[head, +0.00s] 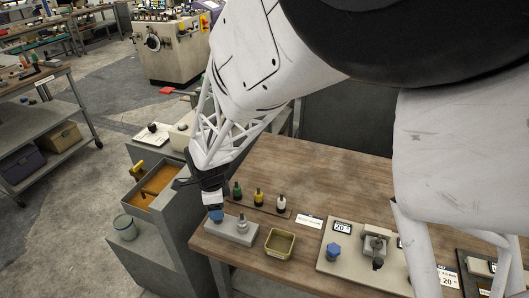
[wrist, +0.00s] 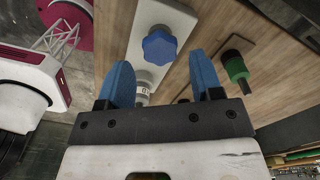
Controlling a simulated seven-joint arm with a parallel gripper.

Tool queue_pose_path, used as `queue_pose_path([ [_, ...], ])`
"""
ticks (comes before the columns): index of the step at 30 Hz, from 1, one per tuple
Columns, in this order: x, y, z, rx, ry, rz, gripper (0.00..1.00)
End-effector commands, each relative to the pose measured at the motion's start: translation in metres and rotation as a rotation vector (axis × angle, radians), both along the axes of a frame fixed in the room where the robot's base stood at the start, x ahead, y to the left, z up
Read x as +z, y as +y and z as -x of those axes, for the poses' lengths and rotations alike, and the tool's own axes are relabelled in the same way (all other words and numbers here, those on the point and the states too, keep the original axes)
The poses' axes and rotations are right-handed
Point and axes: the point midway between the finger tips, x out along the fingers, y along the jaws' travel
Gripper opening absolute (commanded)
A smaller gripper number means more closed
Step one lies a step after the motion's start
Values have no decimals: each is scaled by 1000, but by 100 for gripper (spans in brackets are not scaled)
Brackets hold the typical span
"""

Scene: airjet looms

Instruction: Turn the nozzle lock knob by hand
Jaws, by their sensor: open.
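A blue lobed knob (wrist: 160,46) sits on a pale grey block (wrist: 157,15) in the wrist view. The block (head: 233,230) lies at the left front corner of the wooden table in the head view, with a small metal post (head: 242,222) on it. My gripper (wrist: 160,66) is open and empty, its two blue fingers pointing toward the knob, one on each side in the picture. In the head view my gripper (head: 212,207) is above the block's left end and partly hides the knob. A second blue knob (head: 333,251) stands on a beige plate (head: 340,275).
Green, yellow and white-handled tools (head: 258,198) stand on a strip behind the block. A yellowish tray (head: 280,242) lies to the block's right. An open drawer (head: 153,188) and a round tin (head: 125,227) are at the left. The table's middle is clear.

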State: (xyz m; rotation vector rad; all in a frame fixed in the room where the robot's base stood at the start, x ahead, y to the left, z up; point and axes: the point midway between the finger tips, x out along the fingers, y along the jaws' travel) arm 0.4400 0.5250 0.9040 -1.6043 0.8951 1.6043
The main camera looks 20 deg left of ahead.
Motion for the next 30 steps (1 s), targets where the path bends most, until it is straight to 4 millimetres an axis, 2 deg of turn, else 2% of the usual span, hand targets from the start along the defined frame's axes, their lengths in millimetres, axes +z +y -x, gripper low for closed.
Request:
queue_pose_path([
  [10,-23,0,0,0,0,0,60],
  [28,-26,0,0,0,-1,-1,60],
  [29,-26,0,0,0,-1,-1,58],
  [30,-26,0,0,0,-1,-1,52],
])
